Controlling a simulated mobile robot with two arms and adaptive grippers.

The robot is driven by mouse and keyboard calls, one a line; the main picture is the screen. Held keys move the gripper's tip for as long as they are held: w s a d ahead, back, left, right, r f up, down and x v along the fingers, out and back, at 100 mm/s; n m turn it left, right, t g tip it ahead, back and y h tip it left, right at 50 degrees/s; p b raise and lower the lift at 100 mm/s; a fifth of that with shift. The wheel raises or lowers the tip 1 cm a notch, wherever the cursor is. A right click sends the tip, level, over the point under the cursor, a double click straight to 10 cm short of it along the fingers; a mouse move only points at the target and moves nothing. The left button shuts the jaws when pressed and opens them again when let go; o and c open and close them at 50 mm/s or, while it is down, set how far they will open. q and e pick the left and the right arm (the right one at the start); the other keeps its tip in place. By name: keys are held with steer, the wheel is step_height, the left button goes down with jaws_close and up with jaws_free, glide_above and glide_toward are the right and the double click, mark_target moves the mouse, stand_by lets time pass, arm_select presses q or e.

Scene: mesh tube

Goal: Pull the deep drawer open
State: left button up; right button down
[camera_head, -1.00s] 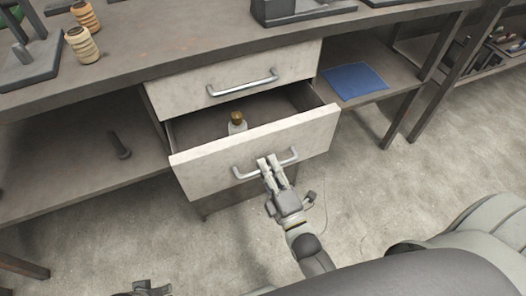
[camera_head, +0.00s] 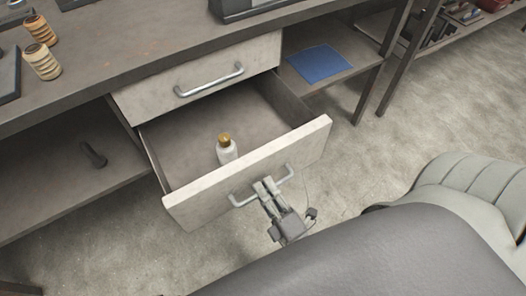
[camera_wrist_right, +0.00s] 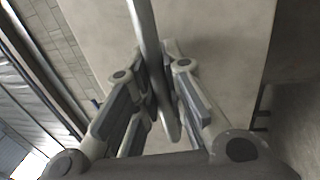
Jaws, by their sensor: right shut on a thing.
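The deep drawer (camera_head: 290,152) is the lower one under the bench, and it stands well open with its inside showing. A metal bar handle (camera_head: 241,201) runs across its front. My right gripper (camera_head: 266,184) is shut on this handle near its middle. In the right wrist view the handle (camera_wrist_right: 147,40) passes between the two fingers of the gripper (camera_wrist_right: 160,95). A small white bottle with a gold cap (camera_head: 227,152) stands upright inside the drawer. My left gripper is not in view.
A shallower drawer (camera_head: 205,75) above is closed, with its own handle. A blue cloth (camera_head: 320,63) lies on the shelf at the right. Thread spools (camera_head: 42,61) stand on the bench top at the left.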

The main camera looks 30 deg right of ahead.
steer(key=c, duration=1.5)
jaws_free()
steer(key=shift+s, duration=0.15)
steer(key=s, duration=0.4)
steer(key=s+f, duration=0.1)
steer(key=s, duration=0.2)
steer(key=s+f, duration=0.1)
steer(key=s, duration=0.3)
steer(key=shift+s+d+f, duration=0.15)
steer(key=shift+s+d, duration=0.05)
steer(key=shift+s, duration=0.1)
